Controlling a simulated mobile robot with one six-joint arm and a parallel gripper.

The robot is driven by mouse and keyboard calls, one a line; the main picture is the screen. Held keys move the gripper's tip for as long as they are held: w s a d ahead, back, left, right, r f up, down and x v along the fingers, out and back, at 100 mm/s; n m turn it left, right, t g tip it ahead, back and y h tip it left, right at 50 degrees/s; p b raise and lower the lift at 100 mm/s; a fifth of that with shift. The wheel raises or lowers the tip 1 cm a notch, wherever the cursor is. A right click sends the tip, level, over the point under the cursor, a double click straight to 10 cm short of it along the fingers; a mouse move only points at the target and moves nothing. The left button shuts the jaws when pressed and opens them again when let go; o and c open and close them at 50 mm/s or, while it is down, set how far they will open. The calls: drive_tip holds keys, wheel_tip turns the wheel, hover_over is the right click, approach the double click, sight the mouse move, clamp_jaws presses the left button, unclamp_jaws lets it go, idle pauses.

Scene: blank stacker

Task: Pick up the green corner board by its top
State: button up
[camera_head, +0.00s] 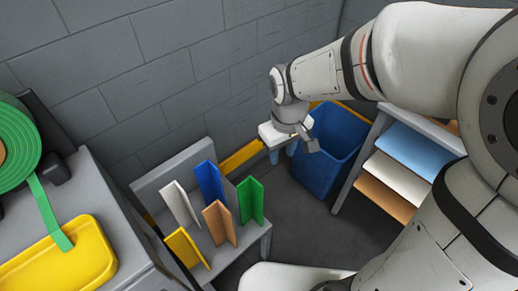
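The green corner board (250,202) stands upright at the right end of a small grey rack (258,234), with its top edge free. Blue (211,184), white (181,205), orange (220,223) and yellow (187,249) corner boards stand beside it on the same rack. My gripper (291,150) hangs above and to the right of the green board in the picture, apart from it, in front of a blue bin. It points downward. Its fingers look spread with nothing visible between them, but they are small in the view.
The blue bin (333,150) stands behind my gripper. A shelf unit with blue (415,150), white and orange sheets is at the right. At the left, a grey cabinet (112,222) carries a yellow tray (58,262) and a green strap roll (22,150). A grey block wall closes the back.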

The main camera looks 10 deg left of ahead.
sight(253, 180)
drive_tip(key=a+f+n+b, duration=0.1)
drive_tip(key=a+f, duration=0.1)
drive_tip(key=f, duration=0.1)
drive_tip(key=a+f+b, duration=0.1)
drive_tip(key=a+f, duration=0.1)
drive_tip(key=f, duration=0.2)
drive_tip(key=a+f+n+b, duration=0.1)
drive_tip(key=a+f, duration=0.2)
drive_tip(key=f, duration=0.1)
drive_tip(key=shift+a+f+n+g+b, duration=0.1)
drive_tip(key=shift+f+n+g+b, duration=0.1)
drive_tip(key=shift+n+g+b, duration=0.15)
drive_tip(key=f, duration=0.2)
drive_tip(key=f+b, duration=0.1)
drive_tip(key=f, duration=0.1)
drive_tip(key=f+b, duration=0.1)
drive_tip(key=shift+d+f, duration=0.25)
drive_tip(key=shift+f, duration=0.15)
drive_tip(key=shift+c, duration=0.2)
clamp_jaws()
